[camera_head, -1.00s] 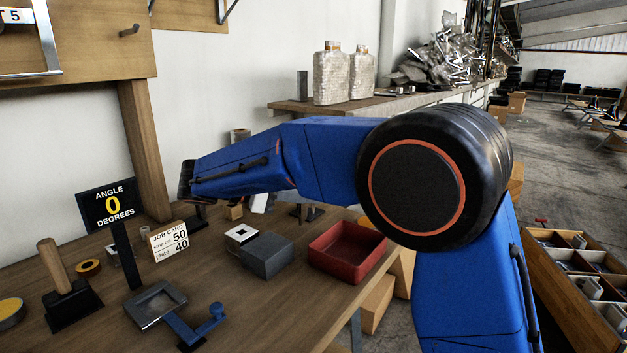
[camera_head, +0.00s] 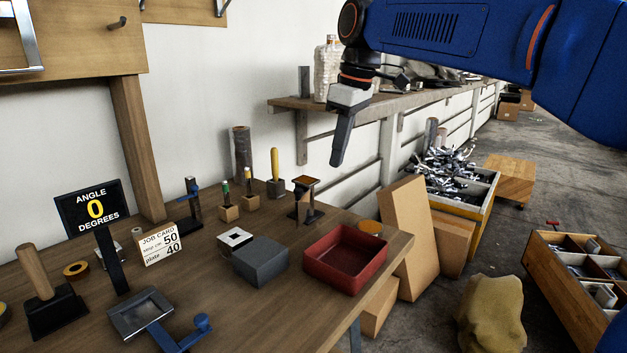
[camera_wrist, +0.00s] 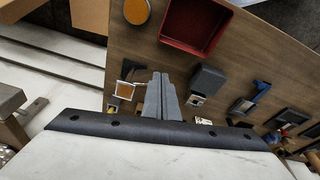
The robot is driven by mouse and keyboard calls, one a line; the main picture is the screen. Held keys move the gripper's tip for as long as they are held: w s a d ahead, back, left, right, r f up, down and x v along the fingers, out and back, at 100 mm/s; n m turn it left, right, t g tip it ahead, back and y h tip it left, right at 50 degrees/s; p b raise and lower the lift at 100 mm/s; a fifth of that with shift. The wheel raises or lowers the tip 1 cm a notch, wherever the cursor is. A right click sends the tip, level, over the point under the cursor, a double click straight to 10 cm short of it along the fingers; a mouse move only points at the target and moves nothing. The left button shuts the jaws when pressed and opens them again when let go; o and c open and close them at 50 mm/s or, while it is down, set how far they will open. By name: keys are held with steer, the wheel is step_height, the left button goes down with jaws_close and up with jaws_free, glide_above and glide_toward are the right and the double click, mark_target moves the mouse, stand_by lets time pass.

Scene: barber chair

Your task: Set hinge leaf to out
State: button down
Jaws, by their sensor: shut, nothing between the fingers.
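My gripper (camera_head: 338,152) hangs above the back right part of the bench, pointing down, with its fingers together and nothing in them. In the wrist view its fingers (camera_wrist: 160,92) point over the bench. I cannot tell for sure which part is the hinge leaf. A dark stand (camera_head: 304,205) with a tilted brown plate on top stands at the bench's back right, below my gripper and apart from it. A metal square frame (camera_head: 141,313) with a blue lever (camera_head: 185,335) lies at the front. A black post with a blue arm (camera_head: 193,203) stands at the back.
A red tray (camera_head: 347,258) sits at the right edge of the bench, beside a grey block (camera_head: 260,262). A yellow-handled tool (camera_head: 275,165) stands at the back. An angle sign (camera_head: 95,210) reads 0 degrees. The job card (camera_head: 160,245) reads 50 and 40.

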mark_target(299, 190)
steer(key=w+a+f+y, duration=0.1)
steer(key=w+a+f, duration=0.2)
steer(key=a+f, duration=0.3)
steer(key=shift+w+f, duration=0.15)
steer(key=shift+f, duration=0.95)
steer(key=shift+a, duration=0.2)
steer(key=shift+w+a+f, duration=0.15)
steer(key=shift+w+a, duration=0.1)
steer(key=shift+a, duration=0.6)
